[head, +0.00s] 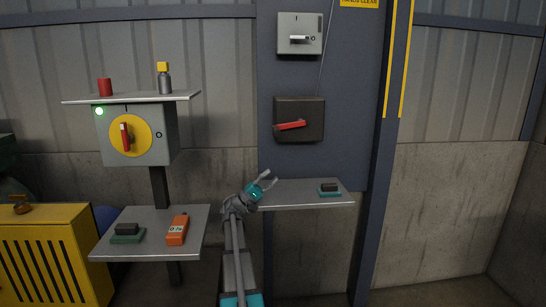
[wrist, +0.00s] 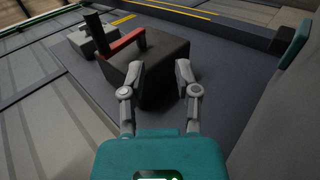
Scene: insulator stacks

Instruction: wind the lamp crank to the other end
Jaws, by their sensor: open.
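A dark box (head: 312,106) on the blue-grey panel carries a red crank arm (head: 291,125), which points left and slightly down. In the wrist view the red arm (wrist: 125,42) lies across the face of the dark box (wrist: 162,60), with a black grip (wrist: 93,22) standing at its outer end. My gripper (head: 270,181) is below and left of the box in the head view, open and empty. In the wrist view the two fingers of my gripper (wrist: 162,75) are apart in front of the box, not around the crank. I cannot tell how far away the box is.
A grey switch box (head: 300,22) with a pale handle is above. A shelf (head: 290,198) with a small dark-and-teal block (head: 329,189) sits below. At left stand a yellow-dial switch (head: 128,137) with a lit green lamp (head: 99,111), a side table (head: 150,245) and a yellow cabinet (head: 45,255).

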